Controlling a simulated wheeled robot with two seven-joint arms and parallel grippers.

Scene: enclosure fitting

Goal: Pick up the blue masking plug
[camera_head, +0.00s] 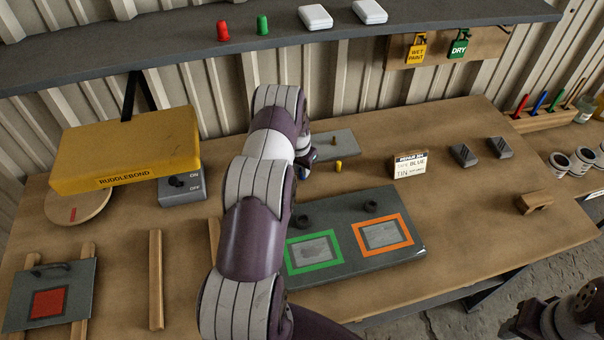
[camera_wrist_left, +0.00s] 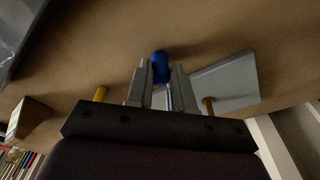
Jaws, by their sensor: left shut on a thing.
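The blue masking plug (camera_wrist_left: 161,66) shows in the left wrist view between the fingertips of my left gripper (camera_wrist_left: 161,84). The gripper is shut on it, with the blue end showing past the fingers. I cannot tell whether the plug is clear of the table.
A yellow plug (camera_head: 338,165) stands close to the left gripper, near the grey plate (camera_head: 340,146). In front lies a dark panel (camera_head: 345,259) with green- and orange-framed windows. A sign card (camera_head: 409,165) and grey blocks stand to the right. A yellow Ruddlebond box (camera_head: 130,150) is at left.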

